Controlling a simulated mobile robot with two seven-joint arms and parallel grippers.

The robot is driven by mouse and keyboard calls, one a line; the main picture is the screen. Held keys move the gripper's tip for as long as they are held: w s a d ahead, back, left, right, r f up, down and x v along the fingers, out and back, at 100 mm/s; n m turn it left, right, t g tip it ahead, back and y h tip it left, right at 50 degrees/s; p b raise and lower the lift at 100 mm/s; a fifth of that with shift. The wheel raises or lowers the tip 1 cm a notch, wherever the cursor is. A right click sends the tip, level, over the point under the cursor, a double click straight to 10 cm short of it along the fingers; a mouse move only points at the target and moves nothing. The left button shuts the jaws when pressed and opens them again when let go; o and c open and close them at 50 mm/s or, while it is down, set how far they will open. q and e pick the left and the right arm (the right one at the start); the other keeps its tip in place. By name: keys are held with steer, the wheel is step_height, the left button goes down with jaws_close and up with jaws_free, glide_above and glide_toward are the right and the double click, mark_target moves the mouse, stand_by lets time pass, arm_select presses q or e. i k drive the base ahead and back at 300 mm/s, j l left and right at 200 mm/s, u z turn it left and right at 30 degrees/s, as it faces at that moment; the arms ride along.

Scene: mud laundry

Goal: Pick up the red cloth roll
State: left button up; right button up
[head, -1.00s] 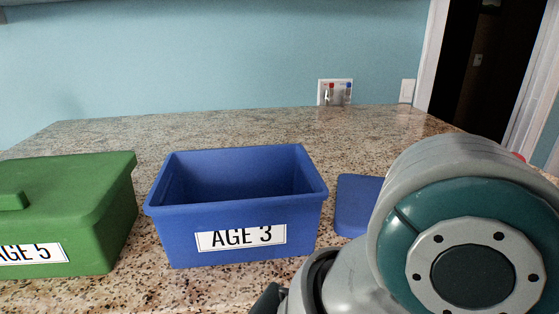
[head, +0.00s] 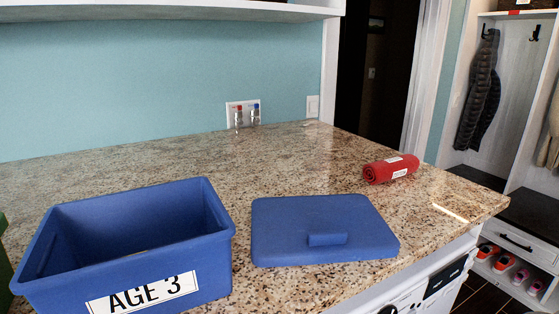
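The red cloth roll (head: 391,169) lies on its side on the granite counter (head: 290,170), near the counter's right end. It has white labels on it, and its spiral end faces left toward me. Nothing touches it. Neither of my grippers shows in the head view now.
An open blue bin (head: 215,262) marked AGE 3 stands at the front left. Its blue lid (head: 320,215) lies flat between the bin and the roll. A wall plate with taps (head: 243,114) is behind. The counter around the roll is clear. A shelf (head: 180,14) hangs above.

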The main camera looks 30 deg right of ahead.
mark_target(382, 171)
steer(key=i+z, duration=0.1)
steer(key=z, duration=0.4)
steer(key=i+j+z, duration=0.1)
steer(key=z, duration=0.35)
steer(key=i+j+z, duration=0.1)
steer(key=z, duration=0.4)
steer(key=j+z, duration=0.15)
steer(key=z, duration=0.35)
